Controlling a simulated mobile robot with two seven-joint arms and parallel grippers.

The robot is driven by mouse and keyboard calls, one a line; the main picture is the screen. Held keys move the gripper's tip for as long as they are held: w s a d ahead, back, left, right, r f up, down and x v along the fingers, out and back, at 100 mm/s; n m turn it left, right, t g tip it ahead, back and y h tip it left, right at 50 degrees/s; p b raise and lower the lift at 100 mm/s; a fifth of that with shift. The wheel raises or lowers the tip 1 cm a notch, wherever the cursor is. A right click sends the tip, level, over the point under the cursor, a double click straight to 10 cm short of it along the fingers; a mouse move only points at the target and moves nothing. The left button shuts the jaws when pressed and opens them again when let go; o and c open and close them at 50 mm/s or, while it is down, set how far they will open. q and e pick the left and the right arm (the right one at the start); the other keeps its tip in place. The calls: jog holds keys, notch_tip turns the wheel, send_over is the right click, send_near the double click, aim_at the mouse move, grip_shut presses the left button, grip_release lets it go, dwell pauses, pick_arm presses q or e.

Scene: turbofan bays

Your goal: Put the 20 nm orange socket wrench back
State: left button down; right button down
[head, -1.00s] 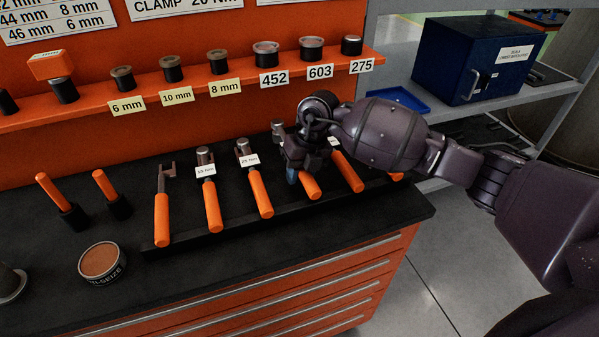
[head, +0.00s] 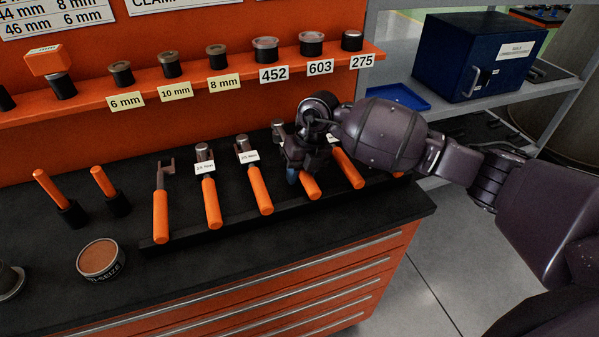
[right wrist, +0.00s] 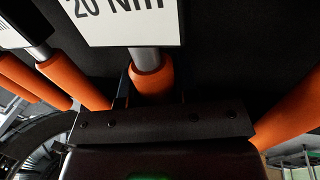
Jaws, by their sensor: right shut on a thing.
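The 20 Nm orange socket wrench (head: 309,186) lies in the rack on the black bench top, in the row of orange-handled wrenches. Its metal head (head: 278,131) shows behind my right gripper. My right gripper (head: 294,174) comes from the right and is shut on its handle. In the right wrist view the gripper (right wrist: 152,98) closes around the orange handle (right wrist: 151,80), just below a white "20 Nm" label (right wrist: 130,18). The handle's lower part is hidden by the gripper there. My left gripper is not in view.
Other orange-handled wrenches (head: 260,190) lie close on both sides in the black rack (head: 180,236). An orange shelf (head: 140,95) with sockets runs behind. A round anti-seize tin (head: 101,260) stands at the left. A blue box (head: 470,55) stands on the right shelf.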

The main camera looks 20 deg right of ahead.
jog(key=shift+f, duration=0.35)
dwell(0.5)
jog(key=c, duration=0.8)
grip_release()
jog(key=shift+d+r, duration=0.1)
jog(key=shift+r, duration=0.2)
jog(key=v, duration=1)
jog(key=shift+r, duration=0.1)
